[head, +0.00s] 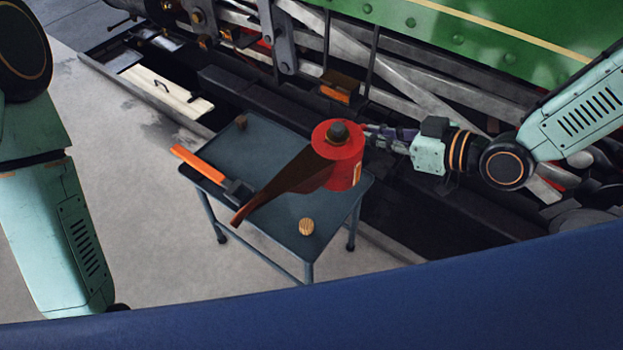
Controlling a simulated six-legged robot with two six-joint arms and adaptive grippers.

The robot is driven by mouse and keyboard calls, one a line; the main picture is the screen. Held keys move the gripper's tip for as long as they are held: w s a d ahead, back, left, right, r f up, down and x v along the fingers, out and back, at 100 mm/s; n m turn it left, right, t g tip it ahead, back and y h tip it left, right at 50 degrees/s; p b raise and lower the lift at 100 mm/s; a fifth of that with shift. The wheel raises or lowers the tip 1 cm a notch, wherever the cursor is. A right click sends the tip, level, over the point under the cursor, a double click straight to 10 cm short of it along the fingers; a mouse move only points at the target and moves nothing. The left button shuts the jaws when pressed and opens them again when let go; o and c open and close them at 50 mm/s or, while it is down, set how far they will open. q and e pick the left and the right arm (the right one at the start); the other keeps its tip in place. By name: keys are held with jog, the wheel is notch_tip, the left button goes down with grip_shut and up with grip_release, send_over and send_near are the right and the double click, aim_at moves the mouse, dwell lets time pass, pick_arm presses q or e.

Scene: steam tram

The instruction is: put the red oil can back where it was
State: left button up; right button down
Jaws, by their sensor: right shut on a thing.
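The red oil can (343,174) has a dark cap on top and a long brown spout pointing to the lower left. It appears upright, over the right part of a small dark table (265,150). I cannot tell whether its base touches the table top. My right gripper (368,136) comes in from the right and is shut on the can's far right side; its fingertips are partly hidden behind the can. My left arm shows at the left edge, but its gripper is out of view.
On the table lie a hammer with an orange handle (198,163), a striped tan knob-like thing (306,226) and a small brown thing (241,122). The green tram (470,40) with its rods stands behind. A pale board (165,90) lies over the pit at the left.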

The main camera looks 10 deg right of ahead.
jog(key=w+f+m+t+h+b, duration=0.1)
jog(key=w+f+m+h, duration=0.1)
jog(key=f, duration=0.4)
jog(key=w+a+f+m+t+h+b, duration=0.1)
jog(key=w+f+m+h, duration=0.2)
jog(key=f, duration=0.4)
jog(key=w+a+f+m+t+h+b, duration=0.1)
jog(key=w+f+m+h, duration=0.1)
jog(key=f, duration=0.5)
jog(key=shift+w+f+m+h, duration=0.2)
jog(key=shift+w+m+h, duration=0.15)
jog(key=shift+w, duration=0.2)
jog(key=shift+a, duration=0.1)
jog(key=c, duration=1.4)
grip_release()
jog(key=shift+s, duration=0.15)
